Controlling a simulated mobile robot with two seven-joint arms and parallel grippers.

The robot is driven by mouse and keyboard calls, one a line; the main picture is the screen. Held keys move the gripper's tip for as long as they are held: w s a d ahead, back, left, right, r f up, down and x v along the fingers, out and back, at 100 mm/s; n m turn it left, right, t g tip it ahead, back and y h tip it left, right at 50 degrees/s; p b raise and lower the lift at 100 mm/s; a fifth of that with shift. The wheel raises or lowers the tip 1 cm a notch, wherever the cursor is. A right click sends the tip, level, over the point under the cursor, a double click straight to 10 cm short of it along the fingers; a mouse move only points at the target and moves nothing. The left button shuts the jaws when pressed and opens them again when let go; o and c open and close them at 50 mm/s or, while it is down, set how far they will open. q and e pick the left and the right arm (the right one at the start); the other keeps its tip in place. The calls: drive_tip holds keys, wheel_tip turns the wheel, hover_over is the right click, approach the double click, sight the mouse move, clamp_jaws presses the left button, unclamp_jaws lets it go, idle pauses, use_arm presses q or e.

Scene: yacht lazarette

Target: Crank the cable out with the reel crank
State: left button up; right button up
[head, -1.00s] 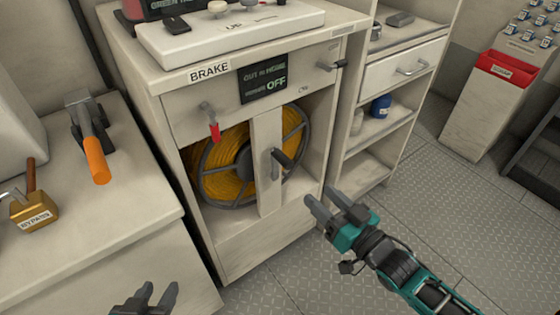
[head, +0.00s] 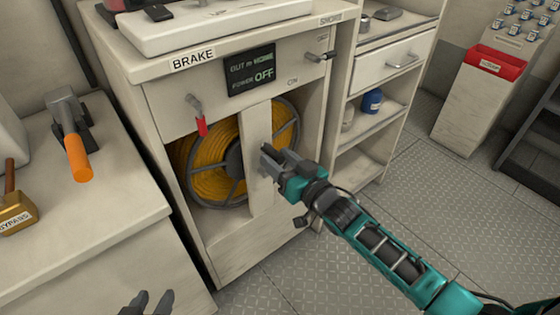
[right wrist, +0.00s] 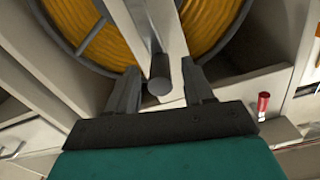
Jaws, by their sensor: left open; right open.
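The cable reel (head: 212,172) with yellow cable sits inside the open front of the cabinet, behind a pale upright post (head: 259,125). The reel crank's dark round grip (right wrist: 160,72) shows in the right wrist view between the spread fingers of my right gripper (right wrist: 160,88); the fingers look apart from it. In the head view my right gripper (head: 268,158) is at the post and hides the crank. My left gripper (head: 147,302) is open and empty at the bottom edge, away from the reel. The red-handled brake lever (head: 200,120) hangs down under the BRAKE label.
Another small crank-like handle (head: 321,56) is at the cabinet's upper right. Open shelves stand right; the floor (head: 420,220) there is clear.

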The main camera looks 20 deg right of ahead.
clamp_jaws()
idle(0.4)
